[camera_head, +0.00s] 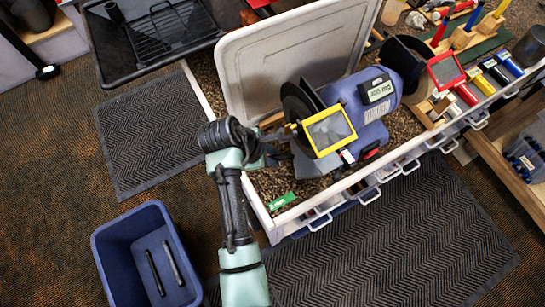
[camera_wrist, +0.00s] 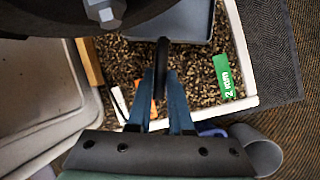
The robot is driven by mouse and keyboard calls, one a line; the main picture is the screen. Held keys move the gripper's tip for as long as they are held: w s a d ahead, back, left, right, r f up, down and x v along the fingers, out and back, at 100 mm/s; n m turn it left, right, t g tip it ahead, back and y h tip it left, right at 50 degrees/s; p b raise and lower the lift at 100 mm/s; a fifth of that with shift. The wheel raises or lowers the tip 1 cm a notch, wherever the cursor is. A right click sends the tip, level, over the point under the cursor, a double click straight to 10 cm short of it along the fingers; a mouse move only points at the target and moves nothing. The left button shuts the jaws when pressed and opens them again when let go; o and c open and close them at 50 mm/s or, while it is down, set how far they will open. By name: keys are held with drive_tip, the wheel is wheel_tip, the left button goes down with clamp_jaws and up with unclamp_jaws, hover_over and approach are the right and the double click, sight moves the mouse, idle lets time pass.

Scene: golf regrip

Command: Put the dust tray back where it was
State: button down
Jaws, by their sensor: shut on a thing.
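The dust tray (camera_wrist: 185,27) is a shallow grey-blue tray with a black handle, at the top of the wrist view. In the head view the grey tray (camera_head: 313,166) shows below the front of the blue bench grinder (camera_head: 352,105), partly hidden by my arm and the grinder. My gripper (camera_wrist: 161,78) is shut on the tray's black handle, with a blue finger on each side of it. The tray is over the speckled bench top (camera_wrist: 200,92); I cannot tell whether it touches it.
A green "2 mm" tag (camera_wrist: 228,77) lies on the bench near its white edge, and also shows in the head view (camera_head: 282,201). A large pale upright panel (camera_head: 290,50) stands behind the grinder. A blue bin (camera_head: 148,255) is on the floor at lower left.

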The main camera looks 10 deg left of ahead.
sight(273, 168)
drive_tip(key=shift+d+f+p, duration=0.1)
drive_tip(key=shift+f+p, duration=0.25)
drive_tip(key=shift+f, duration=1.4)
drive_tip(key=c, duration=0.8)
unclamp_jaws()
drive_tip(key=shift+f, duration=0.15)
drive_tip(key=v, duration=1.2)
drive_tip(key=shift+b, duration=0.3)
